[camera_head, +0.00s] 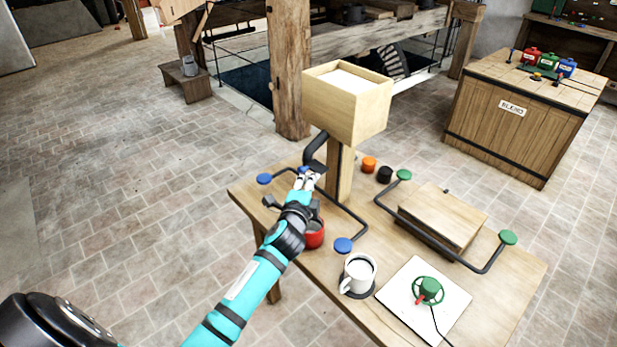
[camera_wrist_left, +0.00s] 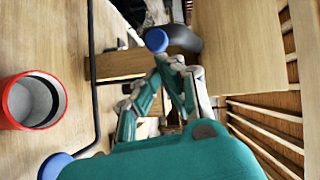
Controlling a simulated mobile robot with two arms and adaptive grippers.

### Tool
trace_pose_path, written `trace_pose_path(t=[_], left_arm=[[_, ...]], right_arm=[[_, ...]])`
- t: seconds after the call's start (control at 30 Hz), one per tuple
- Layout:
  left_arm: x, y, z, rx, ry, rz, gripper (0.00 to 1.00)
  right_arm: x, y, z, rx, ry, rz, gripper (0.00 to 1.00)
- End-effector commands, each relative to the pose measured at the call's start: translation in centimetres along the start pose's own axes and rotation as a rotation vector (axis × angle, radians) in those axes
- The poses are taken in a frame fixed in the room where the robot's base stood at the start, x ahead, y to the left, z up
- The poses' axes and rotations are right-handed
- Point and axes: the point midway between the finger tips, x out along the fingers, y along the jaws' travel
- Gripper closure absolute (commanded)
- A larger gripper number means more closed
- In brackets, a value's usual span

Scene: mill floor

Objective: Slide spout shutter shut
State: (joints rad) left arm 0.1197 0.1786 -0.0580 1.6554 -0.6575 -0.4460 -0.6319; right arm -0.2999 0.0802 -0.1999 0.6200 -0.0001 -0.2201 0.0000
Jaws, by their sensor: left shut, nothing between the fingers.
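The black spout (camera_head: 316,146) curves down from the front of a light wooden hopper box (camera_head: 345,105). In the wrist view the dark spout (camera_wrist_left: 184,38) shows beyond my fingertips. A small blue knob (camera_head: 303,169) sits at the spout's lower end; I take it as the shutter's handle. It also shows in the wrist view (camera_wrist_left: 157,40). My left gripper (camera_head: 308,182) is shut and empty, with its fingertips right by this knob. I cannot tell whether they touch it. The shutter plate is mostly hidden, so its position is unclear.
A red cup (camera_head: 315,237) stands below my left forearm. A black bar with blue end knobs (camera_head: 343,245) runs near the post. A white mug (camera_head: 360,273), a wooden block (camera_head: 428,217) and a white board with a green wheel (camera_head: 429,290) occupy the table's right side.

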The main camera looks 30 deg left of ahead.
Motion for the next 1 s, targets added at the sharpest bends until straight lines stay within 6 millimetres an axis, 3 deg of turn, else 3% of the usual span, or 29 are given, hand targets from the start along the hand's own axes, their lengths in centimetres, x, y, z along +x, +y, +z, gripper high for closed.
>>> trace_pose_path(t=[0.47,0.73,1.0], left_arm=[[0.5,0.0,0.5,0.000,0.000,-0.001,1.00],[2.7,-0.7,3.8,0.003,-0.001,-0.002,1.00],[2.9,-0.6,4.2,-0.001,-0.001,0.001,1.00]], right_arm=[[-0.1,-0.1,0.0,0.000,0.000,-0.001,1.00],[-0.3,-0.1,-0.1,0.000,0.000,-0.001,1.00],[-0.3,-0.1,-0.1,0.000,0.000,-0.001,1.00]])
